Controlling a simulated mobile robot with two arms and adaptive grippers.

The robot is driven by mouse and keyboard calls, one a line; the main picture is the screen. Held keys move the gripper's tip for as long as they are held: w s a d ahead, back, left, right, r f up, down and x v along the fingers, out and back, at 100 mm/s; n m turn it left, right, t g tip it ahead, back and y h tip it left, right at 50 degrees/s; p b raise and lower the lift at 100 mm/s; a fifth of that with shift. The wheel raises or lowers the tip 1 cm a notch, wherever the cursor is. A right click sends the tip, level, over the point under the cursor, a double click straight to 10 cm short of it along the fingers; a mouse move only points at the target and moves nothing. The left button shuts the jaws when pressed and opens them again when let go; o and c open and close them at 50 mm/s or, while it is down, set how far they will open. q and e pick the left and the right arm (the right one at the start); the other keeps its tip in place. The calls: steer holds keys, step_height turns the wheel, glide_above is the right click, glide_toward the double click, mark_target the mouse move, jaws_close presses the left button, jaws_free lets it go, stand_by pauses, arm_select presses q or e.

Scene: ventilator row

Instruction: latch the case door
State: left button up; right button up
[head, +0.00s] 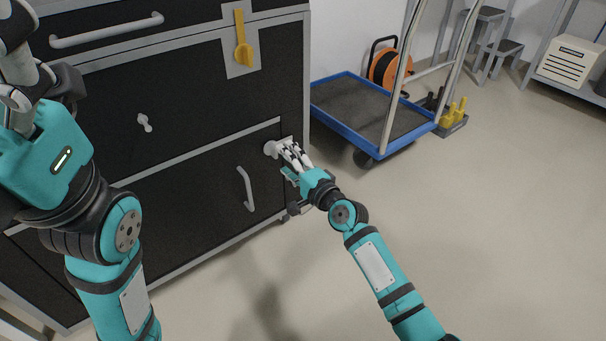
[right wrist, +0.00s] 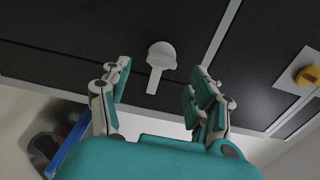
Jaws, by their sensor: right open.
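The black case (head: 190,85) with grey trim fills the left of the head view. A pale grey turn latch (head: 271,149) sits at the door's upper right corner. In the right wrist view the latch (right wrist: 160,55) shows a round head and a lever, ahead of and between my fingers. My right gripper (head: 291,154) is open at this latch; contact is unclear. My left gripper (head: 17,65) is at the upper left edge, partly cut off, its opening unclear.
A yellow lever (head: 243,52) on a grey plate and a small grey knob (head: 144,122) are on the case above. A drawer handle (head: 105,30) is at top left. A blue-edged trolley (head: 365,110) stands right of the case. Open floor (head: 500,220) lies at right.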

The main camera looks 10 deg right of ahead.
steer(key=v, duration=0.8)
steer(key=shift+r, duration=0.1)
